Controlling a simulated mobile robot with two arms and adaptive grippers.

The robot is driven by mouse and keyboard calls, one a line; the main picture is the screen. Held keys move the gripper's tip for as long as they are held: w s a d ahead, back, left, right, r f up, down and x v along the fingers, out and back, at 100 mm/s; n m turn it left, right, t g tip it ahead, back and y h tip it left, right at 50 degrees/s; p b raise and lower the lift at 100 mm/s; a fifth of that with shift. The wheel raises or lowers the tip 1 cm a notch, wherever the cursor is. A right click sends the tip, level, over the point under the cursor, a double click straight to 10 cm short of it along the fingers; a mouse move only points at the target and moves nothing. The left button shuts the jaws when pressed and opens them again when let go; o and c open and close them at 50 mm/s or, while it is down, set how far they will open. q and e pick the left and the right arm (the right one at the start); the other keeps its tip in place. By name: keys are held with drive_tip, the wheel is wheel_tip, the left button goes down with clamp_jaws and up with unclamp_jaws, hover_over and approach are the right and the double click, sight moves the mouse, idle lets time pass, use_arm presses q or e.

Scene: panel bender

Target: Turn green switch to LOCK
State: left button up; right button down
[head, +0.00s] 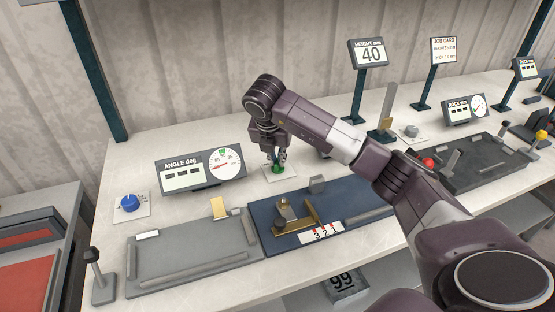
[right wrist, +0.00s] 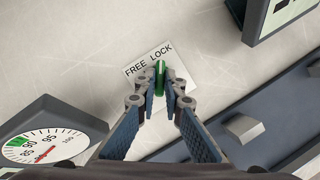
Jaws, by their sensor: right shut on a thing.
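The green switch (right wrist: 160,78) sits on a white plate (right wrist: 176,62) marked FREE on the left and LOCK on the right in the right wrist view. The switch handle looks roughly upright in that view, between the two words. My right gripper (right wrist: 161,88) is shut on the green switch, with a fingertip on each side of it. In the head view the switch (head: 277,169) shows low between the fingers of my right gripper (head: 275,160), which points down at it. Its base is partly hidden by the fingers. My left gripper is not in view.
An angle display with a dial (head: 201,170) stands left of the switch. A blue knob (head: 129,203) is farther left. A blue tray (head: 262,217) with a brass part lies in front, beside a grey tray (head: 150,280). A HEIGHT sign (head: 369,53) stands behind my right arm.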

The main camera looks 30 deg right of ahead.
drive_tip(key=shift+r, duration=0.1)
idle(0.4)
drive_tip(key=c, duration=2)
unclamp_jaws()
drive_tip(key=shift+c, duration=0.2)
drive_tip(key=v, duration=1.2)
drive_tip(key=shift+a, duration=0.15)
drive_tip(key=shift+w, duration=0.1)
